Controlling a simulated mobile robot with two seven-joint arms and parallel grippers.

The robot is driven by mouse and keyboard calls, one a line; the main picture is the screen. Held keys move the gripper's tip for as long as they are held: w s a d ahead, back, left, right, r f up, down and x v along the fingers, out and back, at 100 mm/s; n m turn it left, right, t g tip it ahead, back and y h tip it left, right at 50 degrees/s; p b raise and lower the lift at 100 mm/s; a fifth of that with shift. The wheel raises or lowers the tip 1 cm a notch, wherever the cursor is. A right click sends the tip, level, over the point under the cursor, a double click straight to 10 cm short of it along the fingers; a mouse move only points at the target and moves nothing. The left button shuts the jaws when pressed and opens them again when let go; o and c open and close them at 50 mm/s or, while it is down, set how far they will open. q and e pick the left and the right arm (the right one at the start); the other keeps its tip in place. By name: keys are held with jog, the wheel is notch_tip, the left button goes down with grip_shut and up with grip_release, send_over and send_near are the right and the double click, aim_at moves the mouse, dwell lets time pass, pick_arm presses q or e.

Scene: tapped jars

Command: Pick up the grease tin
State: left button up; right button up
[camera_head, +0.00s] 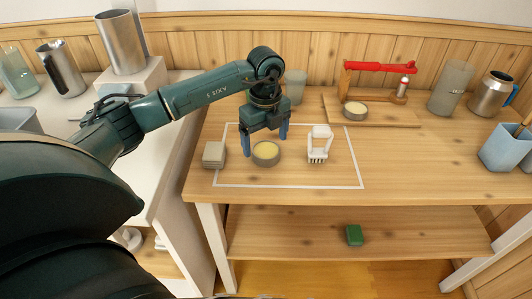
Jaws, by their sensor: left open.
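A round, low tin with pale yellow contents (266,153), which looks like the grease tin, stands upright on the wooden table inside a white outlined rectangle. My left gripper (266,137) is above and just behind it in the picture, pointing down. Its two blue-grey fingers are apart, one towards each side of the tin, with nothing held between them. I cannot tell the exact height of the fingertips. A second similar round tin (355,111) stands on a wooden board at the back. My right gripper is not in view.
A grey square block (214,155) stands left of the front tin, and a white brush-like item (319,145) stands right of it. A grey-green cup (295,86) is behind my gripper. A red-armed press (380,68) is on the board (395,118). The table's front right is clear.

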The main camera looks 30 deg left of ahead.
aim_at(266, 154)
pick_arm(q)
jog(key=shift+f, duration=1.3)
jog(key=shift+w, duration=0.1)
jog(key=shift+c, duration=0.6)
jog(key=shift+r, duration=0.1)
jog(key=c, duration=1.3)
jog(key=shift+o, duration=0.2)
